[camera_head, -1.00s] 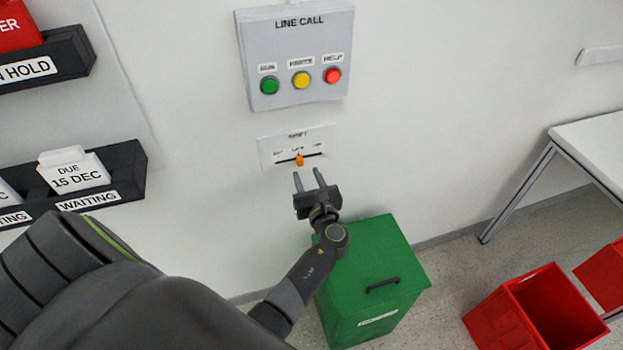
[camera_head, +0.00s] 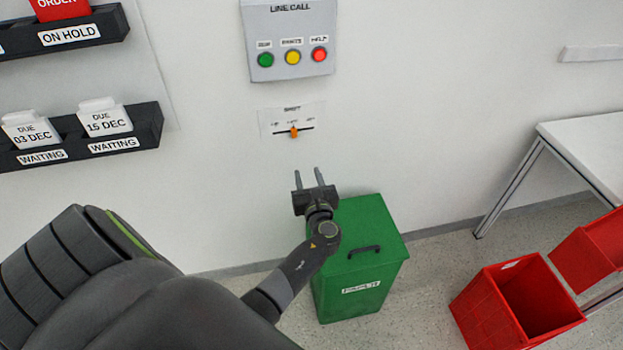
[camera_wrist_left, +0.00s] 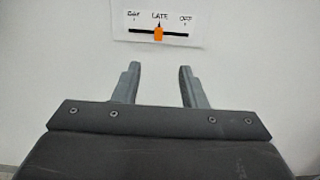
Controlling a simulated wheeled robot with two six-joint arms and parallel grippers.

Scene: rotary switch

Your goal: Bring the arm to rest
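My left gripper (camera_head: 308,179) is open and empty. It is in front of the wall, below the shift switch plate (camera_head: 272,122) and apart from it. The plate's orange knob (camera_head: 294,132) sits near the middle of its dark slot. In the left wrist view the open gripper (camera_wrist_left: 160,84) has its two fingers spread below the plate (camera_wrist_left: 190,18). There the orange knob (camera_wrist_left: 158,34) stands under the middle label, which reads LATE. My right gripper is not in view.
A line call box (camera_head: 290,42) with green, yellow and red buttons is above the plate. A green lidded bin (camera_head: 358,270) stands below and right of the gripper. Card racks (camera_head: 150,125) hang at left. Red bins (camera_head: 480,312) and a white table (camera_head: 590,140) are at right.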

